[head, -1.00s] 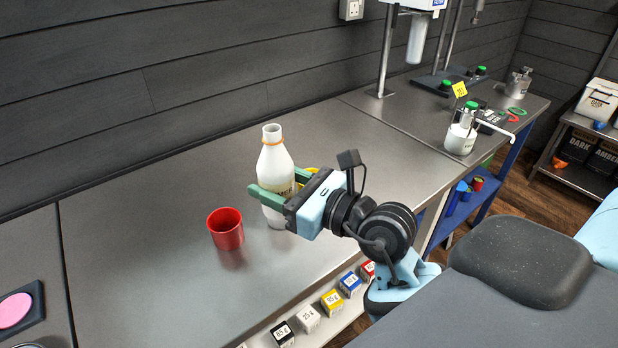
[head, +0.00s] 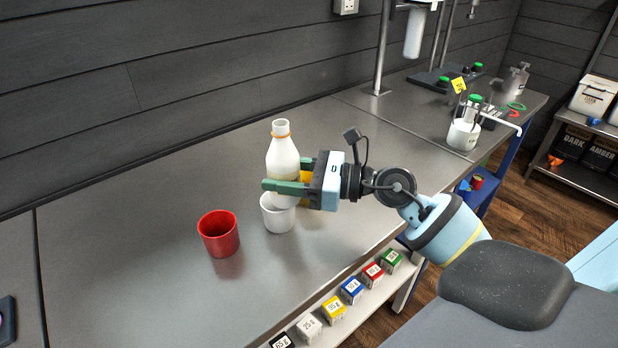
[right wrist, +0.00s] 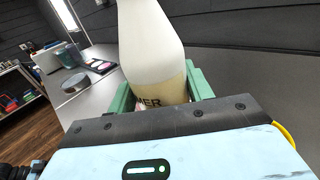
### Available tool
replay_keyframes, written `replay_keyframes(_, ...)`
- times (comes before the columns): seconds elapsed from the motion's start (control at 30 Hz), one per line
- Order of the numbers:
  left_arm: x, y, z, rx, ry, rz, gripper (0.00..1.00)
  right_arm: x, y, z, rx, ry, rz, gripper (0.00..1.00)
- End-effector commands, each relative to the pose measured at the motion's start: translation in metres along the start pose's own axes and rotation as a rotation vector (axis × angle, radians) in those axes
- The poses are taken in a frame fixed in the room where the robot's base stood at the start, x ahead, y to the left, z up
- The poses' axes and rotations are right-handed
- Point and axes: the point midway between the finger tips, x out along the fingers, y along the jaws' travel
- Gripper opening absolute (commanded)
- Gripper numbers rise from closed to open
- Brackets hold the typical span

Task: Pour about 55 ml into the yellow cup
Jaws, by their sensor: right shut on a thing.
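My right gripper (head: 291,180) is shut on a white bottle (head: 282,155) with an orange ring at its neck. The bottle stands upright between the green fingers. It also shows in the right wrist view (right wrist: 150,45), with a label partly hidden by the gripper. The yellow cup (head: 306,187) is mostly hidden behind my right gripper; only a yellow patch shows. A white cup (head: 278,215) stands just below and in front of the fingers. I cannot tell whether the bottle's base touches anything. My left gripper is out of view.
A red cup (head: 219,236) stands on the steel bench left of the white cup. Several labelled cubes (head: 332,308) sit on a shelf below the front edge.

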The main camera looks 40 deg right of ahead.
Motion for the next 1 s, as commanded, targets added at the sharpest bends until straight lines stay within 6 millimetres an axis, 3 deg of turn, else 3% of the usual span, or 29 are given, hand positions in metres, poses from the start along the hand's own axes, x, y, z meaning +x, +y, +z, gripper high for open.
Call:
replay_keyframes(0.17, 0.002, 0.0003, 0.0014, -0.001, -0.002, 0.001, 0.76, -0.0026, -0.0091, 0.0003, -0.001, -0.001, -0.002, 0.22)
replay_keyframes(0.57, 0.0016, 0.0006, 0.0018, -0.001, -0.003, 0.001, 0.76, -0.003, -0.0092, 0.0011, 0.016, -0.006, -0.003, 0.22)
replay_keyframes(1.0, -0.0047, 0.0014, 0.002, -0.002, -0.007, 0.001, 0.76, -0.0032, -0.0094, 0.0046, 0.211, -0.059, -0.005, 0.22)
